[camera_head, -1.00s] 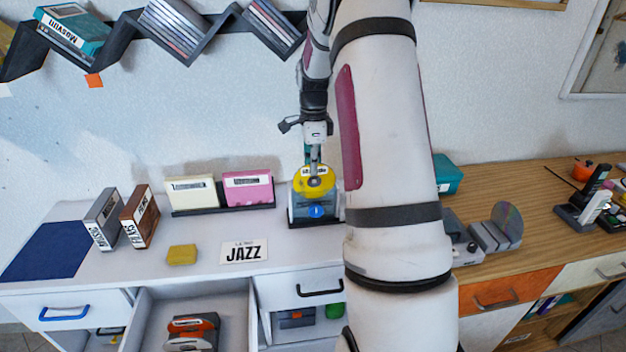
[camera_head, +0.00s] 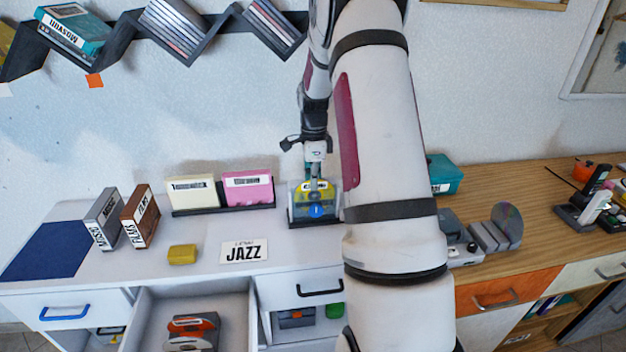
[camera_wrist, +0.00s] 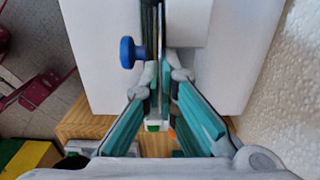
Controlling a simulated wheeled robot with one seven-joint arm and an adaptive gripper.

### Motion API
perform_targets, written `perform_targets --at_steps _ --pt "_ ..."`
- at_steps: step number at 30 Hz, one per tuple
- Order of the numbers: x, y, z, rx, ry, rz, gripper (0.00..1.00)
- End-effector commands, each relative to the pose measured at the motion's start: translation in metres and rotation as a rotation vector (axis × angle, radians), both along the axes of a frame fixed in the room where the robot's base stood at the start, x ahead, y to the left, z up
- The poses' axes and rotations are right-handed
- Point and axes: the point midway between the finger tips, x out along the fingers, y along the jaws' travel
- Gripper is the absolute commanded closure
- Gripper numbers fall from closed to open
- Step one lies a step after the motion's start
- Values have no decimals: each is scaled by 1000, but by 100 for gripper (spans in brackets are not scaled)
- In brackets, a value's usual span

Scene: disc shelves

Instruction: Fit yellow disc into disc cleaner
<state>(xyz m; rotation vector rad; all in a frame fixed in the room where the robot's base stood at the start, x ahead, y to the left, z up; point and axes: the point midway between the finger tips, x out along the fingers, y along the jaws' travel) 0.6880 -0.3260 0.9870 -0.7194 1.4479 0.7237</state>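The yellow disc (camera_head: 301,190) is upright in the disc cleaner (camera_head: 298,221), a small grey and dark case with a round blue knob on its front. The disc's lower part shows behind the cleaner's clear front. My gripper (camera_head: 315,182) points down from above at the disc's upper part and looks shut on it. In the wrist view, the fingers (camera_wrist: 164,78) are close together around a thin edge, with the blue knob (camera_wrist: 131,53) to their left. The yellow face is not visible there, and the exact contact is hard to see.
A cream case (camera_head: 192,192) and a pink case (camera_head: 247,188) stand left of the cleaner. A JAZZ card (camera_head: 243,251) and a yellow block (camera_head: 182,254) lie in front. An open drawer (camera_head: 190,301) is below. My arm hides the counter to the right.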

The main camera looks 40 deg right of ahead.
Motion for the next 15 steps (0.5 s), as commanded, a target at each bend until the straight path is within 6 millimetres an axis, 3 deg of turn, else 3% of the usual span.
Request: perform_targets --at_steps 4,8,15 --pt "0 0 -2 -1 -1 0 100" --pt "0 0 -2 -1 -1 0 75" --pt "0 0 -2 -1 -1 0 75"
